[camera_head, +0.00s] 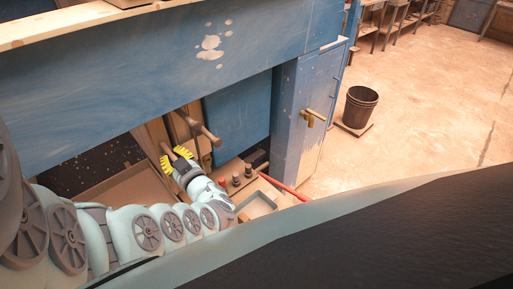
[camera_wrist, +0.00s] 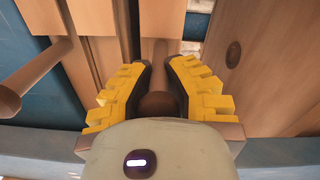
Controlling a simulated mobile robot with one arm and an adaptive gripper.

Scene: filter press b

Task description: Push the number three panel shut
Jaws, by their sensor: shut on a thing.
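Upright wooden panels (camera_head: 153,132) stand in the opening of the blue press; no numbers are readable, so I cannot tell which is number three. My gripper (camera_head: 178,158) reaches in among them from the left. In the wrist view, its yellow ridged fingers (camera_wrist: 158,92) are closed around a brown round handle (camera_wrist: 160,104). The handle's far end, where it meets a panel, is partly hidden. A second brown handle (camera_wrist: 28,78) sticks out free at the left; a similar rod (camera_head: 203,128) shows just beyond my gripper in the head view.
The blue press frame (camera_head: 120,80) spans above the panels. A blue cabinet (camera_head: 305,105) with a brass handle stands to the right. Below my gripper are a shelf with small knobs (camera_head: 236,180), a tray (camera_head: 258,206) and a red bar (camera_head: 283,186). A dark bucket (camera_head: 358,106) stands on open floor.

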